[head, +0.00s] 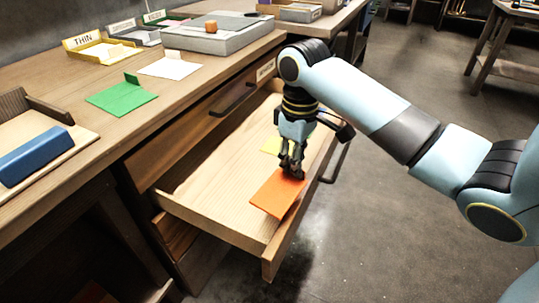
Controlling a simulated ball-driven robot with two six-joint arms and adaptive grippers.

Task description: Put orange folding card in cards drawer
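The orange folding card (274,196) is at my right gripper (291,172), over the front part of the pulled-out drawer (215,190). The fingers look closed together at the card's far edge, with the card extending toward the viewer from them. Its near corner reaches the drawer's front panel in the picture. I cannot tell whether the card touches the drawer floor. A yellow card (270,146) lies in the drawer behind the gripper, partly hidden. My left gripper is not in view.
On the bench are a green card (121,97), a white card (168,66), a blue block (35,157) on a board, a grey box (215,35) and labelled trays such as the yellow THIN one (100,48). The near left of the drawer floor is bare.

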